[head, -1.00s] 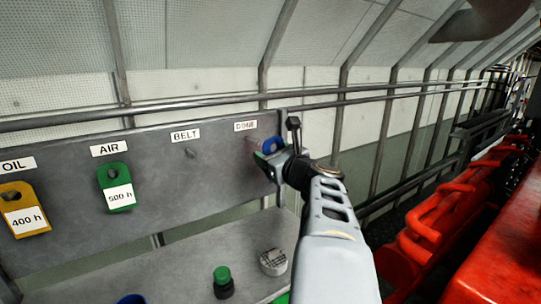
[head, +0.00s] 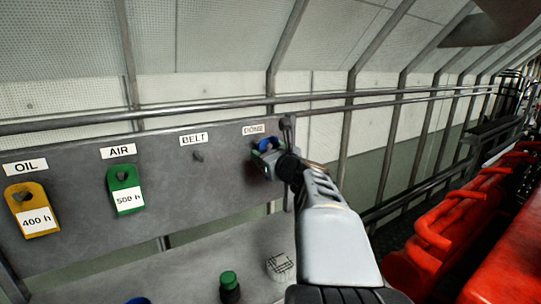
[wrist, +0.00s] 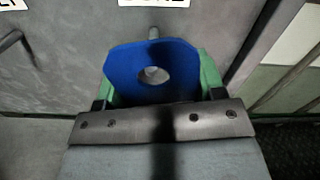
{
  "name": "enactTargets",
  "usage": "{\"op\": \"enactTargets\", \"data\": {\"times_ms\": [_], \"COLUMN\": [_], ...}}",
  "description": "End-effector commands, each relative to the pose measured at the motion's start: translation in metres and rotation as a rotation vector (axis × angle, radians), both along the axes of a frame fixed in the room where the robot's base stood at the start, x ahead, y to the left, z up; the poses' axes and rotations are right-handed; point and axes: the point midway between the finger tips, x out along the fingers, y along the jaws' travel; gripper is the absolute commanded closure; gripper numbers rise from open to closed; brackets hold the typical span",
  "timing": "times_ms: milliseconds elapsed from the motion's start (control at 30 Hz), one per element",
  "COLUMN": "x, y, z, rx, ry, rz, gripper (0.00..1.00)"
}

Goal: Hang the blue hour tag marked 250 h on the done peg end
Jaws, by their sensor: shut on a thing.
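The blue tag (wrist: 125,68) is gripped by my gripper (wrist: 156,88), with green finger pads at its sides in the wrist view. Its round hole faces me; its printed face does not show. The done peg (wrist: 153,33) shows just above the tag's top edge, and something light grey shows in the hole. I cannot tell whether the peg passes through the hole. In the head view, the blue tag (head: 268,143) and my gripper (head: 265,160) are at the board's right end, just below the DONE label (head: 254,130).
The grey board (head: 75,225) also carries a yellow 400 h tag (head: 33,212) under OIL and a green 500 h tag (head: 125,190) under AIR. The BELT peg (head: 198,156) is bare. A shelf (head: 190,275) below holds a green-capped item (head: 229,285). Red pipework (head: 450,215) stands at right.

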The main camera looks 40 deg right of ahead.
Motion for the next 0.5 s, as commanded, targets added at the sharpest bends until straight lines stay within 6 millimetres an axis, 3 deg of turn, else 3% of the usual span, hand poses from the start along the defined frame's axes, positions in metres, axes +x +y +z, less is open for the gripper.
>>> {"op": "enactTargets", "data": {"times_ms": [500], "x": [0.03], "y": [-0.003], "z": [-0.006], "rx": [-0.001], "ry": [-0.002], "rz": [0.003], "gripper": [0.63]}}
